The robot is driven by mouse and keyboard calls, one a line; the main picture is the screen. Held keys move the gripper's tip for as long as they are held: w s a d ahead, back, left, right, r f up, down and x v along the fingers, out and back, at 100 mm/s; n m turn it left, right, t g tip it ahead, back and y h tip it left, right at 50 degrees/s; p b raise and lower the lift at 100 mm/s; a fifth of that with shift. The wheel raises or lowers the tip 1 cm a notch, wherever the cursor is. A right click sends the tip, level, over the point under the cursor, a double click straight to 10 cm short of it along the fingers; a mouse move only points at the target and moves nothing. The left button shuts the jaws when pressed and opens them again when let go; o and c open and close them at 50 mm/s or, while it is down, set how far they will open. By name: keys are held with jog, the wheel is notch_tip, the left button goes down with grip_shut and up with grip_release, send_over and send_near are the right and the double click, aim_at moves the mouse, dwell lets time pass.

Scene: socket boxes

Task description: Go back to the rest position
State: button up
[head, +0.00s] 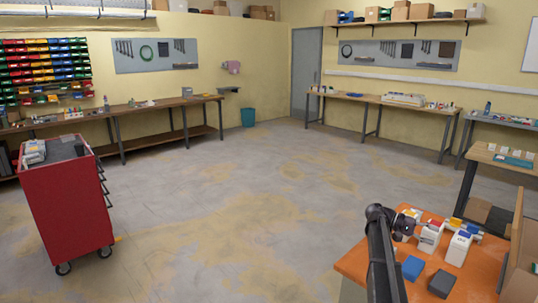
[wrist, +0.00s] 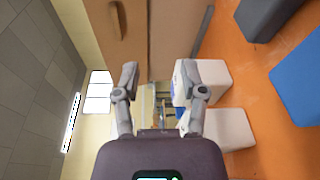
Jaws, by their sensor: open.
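My gripper (head: 407,226) is above the orange table (head: 350,263) at the lower right of the head view, beside the white boxes. In the wrist view my gripper (wrist: 159,82) has its two fingers spread apart, with nothing held between them. A white socket box (head: 430,238) and a second white socket box (head: 459,249) stand on the table. In the wrist view one white box (wrist: 214,75) shows partly behind the right finger; whether they touch cannot be told. Another white box (wrist: 229,128) lies nearer the gripper body.
A blue block (head: 412,267) and a dark grey block (head: 441,284) lie at the table's front. A brown wooden panel (head: 517,240) stands at its right edge. A red tool cart (head: 65,210) stands far left. The floor (head: 230,210) between is clear.

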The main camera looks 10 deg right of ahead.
jog(key=a+f+n+t, duration=0.1)
jog(key=a, duration=0.3)
jog(key=s+a+f+n+t+y+p, duration=0.1)
jog(key=a+f+t, duration=0.1)
jog(key=a, duration=0.1)
jog(key=a+f+n+t+p, duration=0.1)
jog(key=a+t, duration=0.1)
jog(key=a, duration=0.2)
jog(key=shift+s+a+f+y, duration=0.2)
jog(key=shift+s+a+y, duration=0.15)
jog(key=shift+s+y, duration=0.05)
jog(key=s+a+f+n+t+y+p, duration=0.1)
jog(key=s+a+t+y+p, duration=0.1)
jog(key=a, duration=0.9)
jog(key=s+a+f+n+t+y+p, duration=0.1)
jog(key=a+y, duration=0.4)
jog(key=a, duration=0.6)
jog(key=s+a+f+n+t+y+p, duration=0.2)
jog(key=s+a+t+y+p, duration=0.1)
jog(key=a, duration=0.8)
jog(key=shift+s+a+n+t, duration=0.3)
jog(key=shift+s+t, duration=0.3)
jog(key=shift+s, duration=0.65)
jog(key=shift+d, duration=0.1)
